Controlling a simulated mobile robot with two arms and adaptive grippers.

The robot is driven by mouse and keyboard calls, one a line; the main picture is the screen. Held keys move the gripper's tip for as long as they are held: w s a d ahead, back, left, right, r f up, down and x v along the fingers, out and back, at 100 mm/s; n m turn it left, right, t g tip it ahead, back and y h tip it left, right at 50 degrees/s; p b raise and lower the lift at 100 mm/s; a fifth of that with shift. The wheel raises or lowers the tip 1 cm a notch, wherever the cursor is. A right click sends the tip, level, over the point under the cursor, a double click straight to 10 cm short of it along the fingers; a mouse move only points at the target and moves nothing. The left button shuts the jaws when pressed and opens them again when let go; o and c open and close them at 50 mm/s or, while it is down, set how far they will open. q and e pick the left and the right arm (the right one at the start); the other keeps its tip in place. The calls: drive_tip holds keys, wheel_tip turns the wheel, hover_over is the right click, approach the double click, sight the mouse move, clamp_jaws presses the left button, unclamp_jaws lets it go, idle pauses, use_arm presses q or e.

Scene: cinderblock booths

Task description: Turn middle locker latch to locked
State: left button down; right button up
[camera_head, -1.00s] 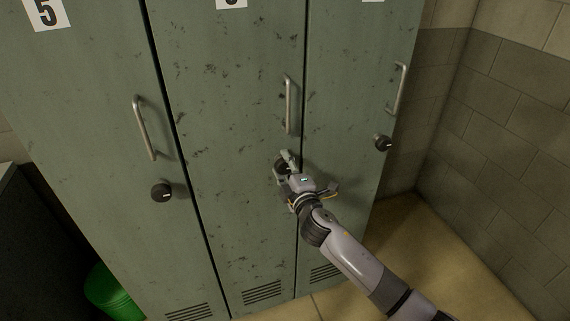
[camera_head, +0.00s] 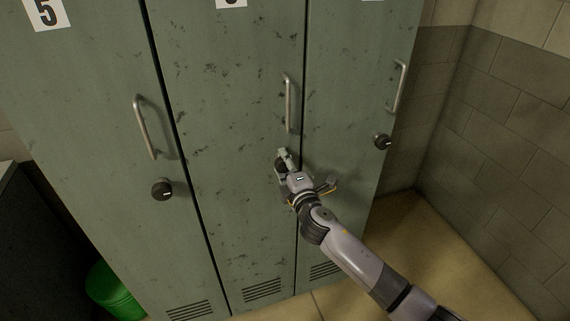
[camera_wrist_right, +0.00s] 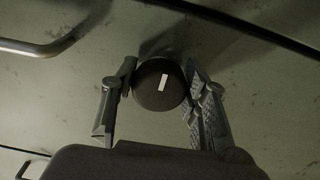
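The middle locker (camera_head: 225,130) is a worn green door with a vertical metal handle (camera_head: 288,103). Its latch is a round dark knob (camera_head: 280,164) below the handle, partly hidden by my right gripper (camera_head: 282,167) in the head view. In the right wrist view the knob (camera_wrist_right: 158,86) shows a white mark, nearly upright and leaning slightly right. My right gripper (camera_wrist_right: 159,78) has one finger on each side of the knob, and both fingers appear to touch it. My left gripper is not in view.
The left locker, numbered 5, has a handle (camera_head: 144,128) and dark knob (camera_head: 162,189). The right locker has a handle (camera_head: 399,87) and knob (camera_head: 382,142). A block wall (camera_head: 505,140) stands at right. A green bin (camera_head: 114,292) sits at lower left.

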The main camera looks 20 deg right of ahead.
drive_tip(key=o, duration=0.4)
drive_tip(key=shift+s, duration=0.1)
drive_tip(key=s, duration=1.2)
drive_tip(key=shift+d, duration=0.2)
drive_tip(key=shift+w, duration=0.1)
